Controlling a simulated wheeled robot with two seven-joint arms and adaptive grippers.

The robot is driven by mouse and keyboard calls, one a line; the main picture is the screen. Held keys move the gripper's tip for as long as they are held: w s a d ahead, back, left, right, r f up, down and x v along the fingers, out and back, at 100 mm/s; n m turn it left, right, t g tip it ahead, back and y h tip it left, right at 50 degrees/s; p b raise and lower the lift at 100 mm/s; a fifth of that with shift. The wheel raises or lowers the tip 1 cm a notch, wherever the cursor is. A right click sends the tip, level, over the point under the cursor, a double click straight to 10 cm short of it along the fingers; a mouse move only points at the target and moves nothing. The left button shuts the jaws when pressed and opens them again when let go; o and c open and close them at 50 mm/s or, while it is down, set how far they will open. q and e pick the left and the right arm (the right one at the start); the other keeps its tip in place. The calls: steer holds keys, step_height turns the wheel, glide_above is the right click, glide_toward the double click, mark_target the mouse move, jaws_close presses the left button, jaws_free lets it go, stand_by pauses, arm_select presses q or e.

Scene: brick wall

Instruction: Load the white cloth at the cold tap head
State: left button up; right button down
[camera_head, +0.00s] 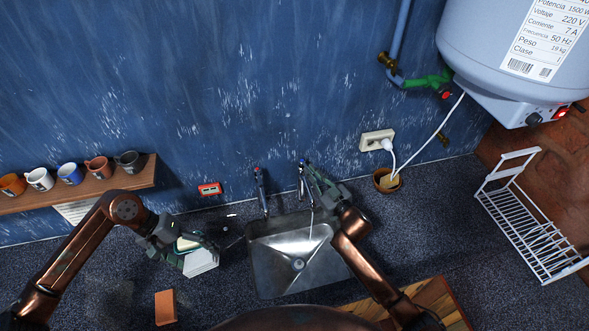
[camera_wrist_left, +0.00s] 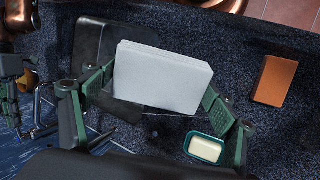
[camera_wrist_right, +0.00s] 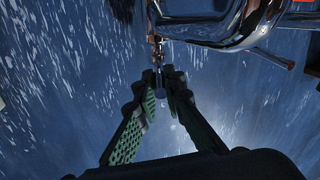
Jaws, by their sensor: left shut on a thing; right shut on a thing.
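The white cloth (camera_wrist_left: 162,72) looks like a thick folded block. My left gripper (camera_wrist_left: 160,95) is shut on it, a finger at each side; in the head view the cloth (camera_head: 203,264) is left of the sink, above the counter. A chrome tap (camera_head: 302,183) stands at the right back of the sink (camera_head: 264,272), with a thin water stream below it. My right gripper (camera_head: 311,176) is at this tap. In the right wrist view its fingers (camera_wrist_right: 160,78) are shut on a small tap part, mostly hidden between the tips.
Another tap (camera_head: 260,190) stands at the sink's left back. A soap dish (camera_wrist_left: 207,149) and an orange block (camera_head: 165,307) lie on the counter. Several mugs stand on a shelf (camera_head: 100,187). A boiler (camera_head: 500,50) hangs above a white rack (camera_head: 530,225). The sink looks empty.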

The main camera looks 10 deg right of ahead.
stand_by(0.3)
steer(key=c, duration=2)
jaws_free()
steer(key=shift+s+d, duration=0.1)
steer(key=v, duration=1.1)
steer(key=shift+s+d, duration=0.15)
steer(key=shift+s, duration=0.2)
steer(key=shift+f, duration=0.1)
